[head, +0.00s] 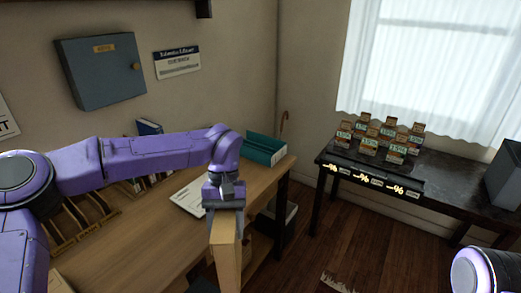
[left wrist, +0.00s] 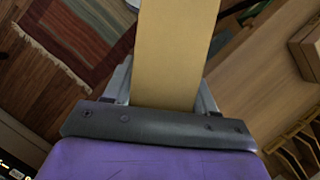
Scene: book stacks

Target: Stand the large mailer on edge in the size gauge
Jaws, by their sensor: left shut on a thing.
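My left gripper (head: 224,205) is shut on a tan, padded-looking mailer (head: 226,254), which hangs below it at the desk's front edge. In the left wrist view, the mailer (left wrist: 176,45) stands between the two fingers and runs out of the top of the picture. Its lower end is cut off in the head view. A teal open-topped holder (head: 264,148) stands at the far right end of the desk, beyond the gripper. I cannot tell whether it is the size gauge. Wooden slotted dividers (head: 85,215) stand on the desk at the left, partly behind my left arm.
The wooden desk (head: 150,235) has bare top in the middle, with a white paper sheet (head: 187,197) on it. A dark table (head: 440,190) with several small labelled boxes stands at the right. A striped rug (left wrist: 75,35) lies on the floor.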

